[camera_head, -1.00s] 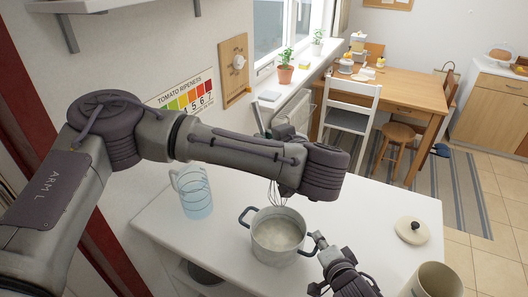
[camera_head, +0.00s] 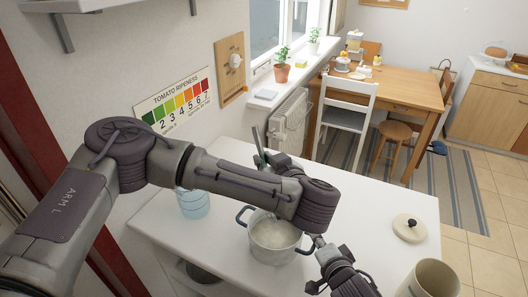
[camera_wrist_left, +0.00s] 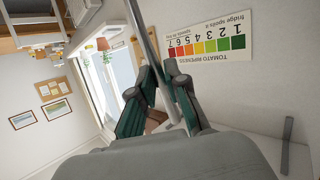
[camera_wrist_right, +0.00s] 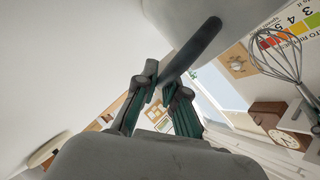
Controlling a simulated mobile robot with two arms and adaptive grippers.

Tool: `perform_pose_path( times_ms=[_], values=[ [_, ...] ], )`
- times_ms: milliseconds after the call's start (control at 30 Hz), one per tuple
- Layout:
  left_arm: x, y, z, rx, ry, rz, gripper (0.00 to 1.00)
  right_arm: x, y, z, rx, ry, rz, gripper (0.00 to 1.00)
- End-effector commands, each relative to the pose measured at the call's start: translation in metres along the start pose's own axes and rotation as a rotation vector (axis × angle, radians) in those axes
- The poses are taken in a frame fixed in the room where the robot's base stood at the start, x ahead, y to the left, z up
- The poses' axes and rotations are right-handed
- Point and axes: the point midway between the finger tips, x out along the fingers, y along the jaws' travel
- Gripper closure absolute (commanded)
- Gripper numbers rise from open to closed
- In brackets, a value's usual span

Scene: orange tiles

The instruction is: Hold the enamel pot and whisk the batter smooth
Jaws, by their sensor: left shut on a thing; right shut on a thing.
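The white enamel pot (camera_head: 272,251) with dark blue handles stands on the white worktop (camera_head: 363,209), pale batter inside. My right gripper (camera_head: 317,243) is shut on the pot's right handle; the right wrist view shows that handle (camera_wrist_right: 192,50) between its fingers. My left gripper (camera_wrist_left: 160,78) is shut on the whisk's grey handle (camera_wrist_left: 145,32). In the head view my left arm hides most of the whisk, with a dark length of handle (camera_head: 258,141) rising behind it. In the right wrist view the wire whisk head (camera_wrist_right: 282,48) shows whole, clear of the pot's wall.
A pale blue glass jug (camera_head: 194,204) stands left of the pot, partly behind my left arm. A cream lid (camera_head: 409,229) lies to the right, and a cream canister (camera_head: 433,281) stands at the front right. Worktop between pot and lid is clear.

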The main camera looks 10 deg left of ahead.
Motion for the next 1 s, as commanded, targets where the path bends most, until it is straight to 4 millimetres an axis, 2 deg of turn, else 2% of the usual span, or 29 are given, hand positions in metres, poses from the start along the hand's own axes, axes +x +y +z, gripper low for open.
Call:
perform_pose_path(
  times_ms=[700, 1000],
  values=[
    [0.000, -0.001, 0.057, 0.001, 0.000, 0.000, 1.00, 0.000, 0.000, 0.000, 0.000, -0.001, -0.001, 1.00],
    [0.000, -0.002, 0.070, 0.000, -0.001, 0.000, 1.00, 0.000, 0.000, 0.000, 0.000, -0.001, -0.001, 1.00]
  ],
)
